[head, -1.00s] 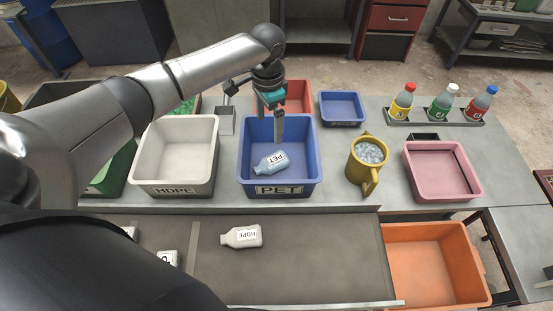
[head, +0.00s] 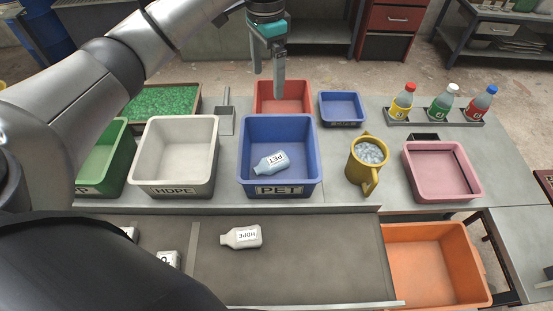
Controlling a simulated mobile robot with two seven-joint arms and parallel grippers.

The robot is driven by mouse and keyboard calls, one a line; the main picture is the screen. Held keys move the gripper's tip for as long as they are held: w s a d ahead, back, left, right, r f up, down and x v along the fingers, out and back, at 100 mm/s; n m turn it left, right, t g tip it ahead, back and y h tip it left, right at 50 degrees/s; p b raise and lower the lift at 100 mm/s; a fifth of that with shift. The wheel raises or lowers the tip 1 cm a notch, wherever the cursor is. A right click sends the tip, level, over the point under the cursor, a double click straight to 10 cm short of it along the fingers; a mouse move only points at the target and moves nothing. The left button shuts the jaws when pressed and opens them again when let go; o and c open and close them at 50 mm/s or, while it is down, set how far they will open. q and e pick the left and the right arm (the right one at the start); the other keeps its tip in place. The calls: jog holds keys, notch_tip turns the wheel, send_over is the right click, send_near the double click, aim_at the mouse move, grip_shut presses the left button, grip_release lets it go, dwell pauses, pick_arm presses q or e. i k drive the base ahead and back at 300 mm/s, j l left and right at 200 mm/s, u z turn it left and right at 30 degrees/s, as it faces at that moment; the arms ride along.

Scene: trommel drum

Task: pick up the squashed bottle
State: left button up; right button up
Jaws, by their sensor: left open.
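A light-blue bottle labelled PET (head: 271,162) lies on its side in the blue PET bin (head: 279,191). A white bottle labelled HDPE (head: 241,237) lies on its side on the grey belt (head: 310,255). Two more white labelled pieces (head: 169,259) show partly at the belt's left, cut off by my arm. I cannot tell for sure which bottle is squashed. My left gripper (head: 267,84) is open and empty, raised above the red bin behind the blue bin. My right gripper is not in view.
A white HDPE bin (head: 176,186) stands left of the blue bin. A yellow jug (head: 365,175), a pink tray (head: 444,194) and three coloured bottles (head: 440,104) stand to the right. An orange bin (head: 437,280) sits past the belt's right end. A red bin (head: 284,97) is behind.

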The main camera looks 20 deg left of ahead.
aim_at(237, 237)
jog(key=k, duration=2)
